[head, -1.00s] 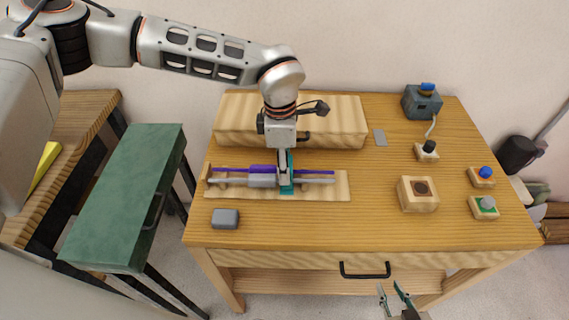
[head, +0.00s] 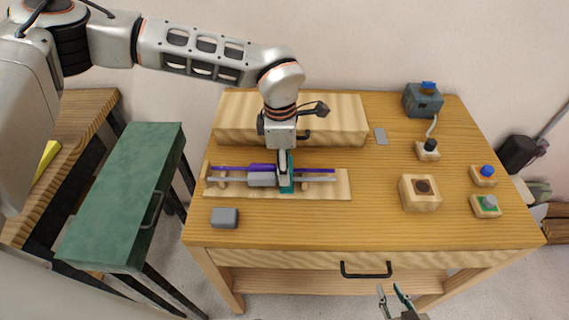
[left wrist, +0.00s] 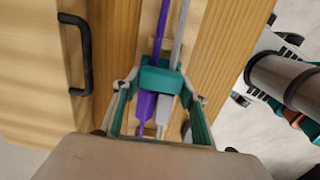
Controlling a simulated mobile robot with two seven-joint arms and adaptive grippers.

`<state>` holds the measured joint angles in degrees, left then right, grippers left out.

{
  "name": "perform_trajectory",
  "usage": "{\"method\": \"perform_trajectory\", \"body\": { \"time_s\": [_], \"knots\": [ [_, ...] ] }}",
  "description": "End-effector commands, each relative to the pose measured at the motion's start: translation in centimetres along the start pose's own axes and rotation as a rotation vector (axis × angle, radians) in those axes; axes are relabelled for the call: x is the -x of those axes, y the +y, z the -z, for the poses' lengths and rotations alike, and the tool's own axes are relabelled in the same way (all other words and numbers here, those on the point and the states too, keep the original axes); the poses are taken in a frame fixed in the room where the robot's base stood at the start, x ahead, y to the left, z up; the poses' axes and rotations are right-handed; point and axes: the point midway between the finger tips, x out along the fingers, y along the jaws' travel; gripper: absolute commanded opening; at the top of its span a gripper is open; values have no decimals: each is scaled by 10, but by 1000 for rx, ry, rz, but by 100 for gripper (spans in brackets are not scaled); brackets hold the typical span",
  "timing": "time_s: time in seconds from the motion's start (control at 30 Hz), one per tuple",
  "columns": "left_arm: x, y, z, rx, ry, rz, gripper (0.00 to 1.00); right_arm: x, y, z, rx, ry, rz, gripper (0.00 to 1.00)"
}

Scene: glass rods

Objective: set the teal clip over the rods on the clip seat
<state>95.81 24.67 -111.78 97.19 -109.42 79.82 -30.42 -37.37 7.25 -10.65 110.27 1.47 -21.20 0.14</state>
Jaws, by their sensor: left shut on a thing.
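The teal clip (head: 287,187) is at the middle of the rod fixture, across the purple rod (head: 317,171) and the grey rod (head: 318,180). My left gripper (head: 283,181) points down and is shut on the clip. In the left wrist view the clip (left wrist: 160,80) spans both rods between my left fingers (left wrist: 160,112). Whether it touches the rods or the seat cannot be told; the seat is hidden under clip and gripper. The rods lie side by side on wooden supports on a pale board (head: 340,190). My right gripper (head: 393,291) is open and empty before the table front.
A long wooden block with a dark handle (head: 235,120) stands behind the fixture. A grey block (head: 225,217) lies in front of it. A wooden block with a dark recess (head: 419,194) and small button boxes (head: 485,206) stand to the right.

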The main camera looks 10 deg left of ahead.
Motion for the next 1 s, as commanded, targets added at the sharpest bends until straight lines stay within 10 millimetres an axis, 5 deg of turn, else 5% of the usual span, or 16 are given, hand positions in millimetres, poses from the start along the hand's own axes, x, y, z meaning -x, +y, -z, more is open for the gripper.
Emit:
{"method": "perform_trajectory", "body": {
  "time_s": [0.17, 0.2, 0.57, 1.0],
  "knots": [
    [-4, 0, 0, 0, 0, 0, 18, -2, 0, -1, 0, 2, 0, 25],
    [-3, 0, 0, 0, 0, 0, 49, -1, 0, -1, 0, 2, 0, 25],
    [0, 0, 0, 0, 0, 0, 49, 0, 0, 3, 0, 5, -1, 25],
    [31, 0, 0, 0, -1, 0, 49, 10, 2, 14, 0, 3, 0, 25]
  ]
}}
